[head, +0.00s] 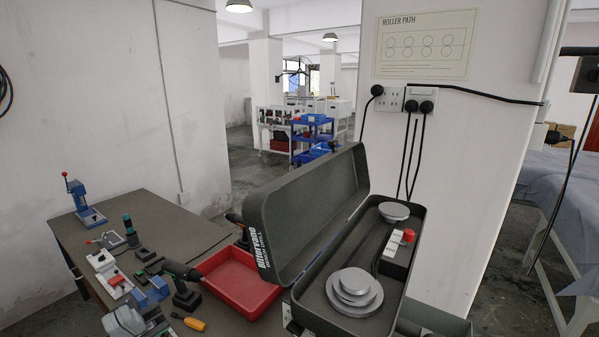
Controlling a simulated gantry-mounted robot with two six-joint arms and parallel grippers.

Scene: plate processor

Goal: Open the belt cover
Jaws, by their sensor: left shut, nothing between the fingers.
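The belt cover (300,215) is a long dark grey lid lettered "Bittervane Bench Drill". It stands raised, tilted up along the left side of the drill's belt housing (398,283). Inside the housing a stepped silver pulley (354,290) shows at the near end and a smaller pulley (394,211) at the far end. My right gripper is not in view.
The bench (212,233) holds a red tray (240,282), a cordless drill (183,283), an orange-handled screwdriver (190,321) and a blue press (85,205). A red-knobbed switch panel (399,246) sits inside the housing. A wall with sockets (390,99) stands behind it.

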